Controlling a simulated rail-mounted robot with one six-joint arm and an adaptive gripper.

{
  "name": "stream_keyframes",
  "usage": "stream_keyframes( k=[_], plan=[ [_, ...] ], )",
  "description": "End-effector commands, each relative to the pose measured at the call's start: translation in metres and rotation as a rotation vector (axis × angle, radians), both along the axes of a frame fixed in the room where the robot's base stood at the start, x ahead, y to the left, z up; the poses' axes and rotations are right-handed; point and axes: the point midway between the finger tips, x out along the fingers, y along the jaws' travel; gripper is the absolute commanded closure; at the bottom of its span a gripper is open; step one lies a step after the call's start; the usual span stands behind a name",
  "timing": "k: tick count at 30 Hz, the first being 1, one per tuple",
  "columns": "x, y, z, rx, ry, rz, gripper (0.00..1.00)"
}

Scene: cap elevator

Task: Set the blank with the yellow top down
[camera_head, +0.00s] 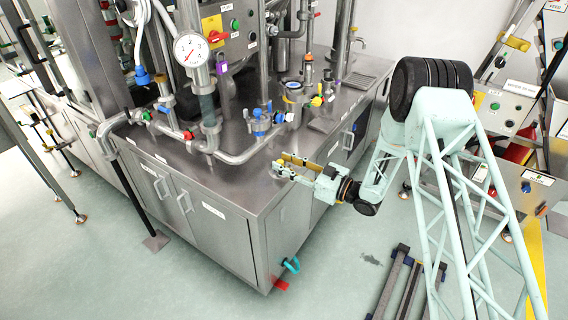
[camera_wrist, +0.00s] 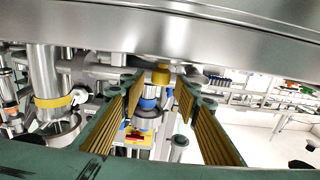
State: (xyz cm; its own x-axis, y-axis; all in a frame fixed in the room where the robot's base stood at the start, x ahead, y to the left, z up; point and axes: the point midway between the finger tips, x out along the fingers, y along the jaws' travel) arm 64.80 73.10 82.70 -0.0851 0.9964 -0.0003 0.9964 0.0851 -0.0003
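My gripper (camera_head: 284,167) is over the front right edge of the steel cabinet's top in the head view. Its two gold-padded fingers stand apart, with a clear gap between them. In the wrist view my gripper (camera_wrist: 159,88) also looks open, with one finger on each side. A small yellow-topped piece (camera_wrist: 161,75) shows between the fingertips, with gaps on both sides. I cannot tell how far beyond the tips it is. A blue and grey fitting (camera_wrist: 148,104) shows below it. The blank is too small to make out surely in the head view.
The steel cabinet top (camera_head: 240,175) is bare at its front. Pipes with a pressure gauge (camera_head: 191,49) and coloured valves stand behind and left of my gripper. A round vessel (camera_head: 293,98) stands farther back. Pale floor lies in front.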

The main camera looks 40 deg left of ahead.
Motion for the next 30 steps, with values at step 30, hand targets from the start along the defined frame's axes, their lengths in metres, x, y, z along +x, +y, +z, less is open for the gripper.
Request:
stream_keyframes(
  k=[30],
  plan=[
    [0.008,-0.078,0.003,-0.001,0.001,-0.002,0.71]
  ],
)
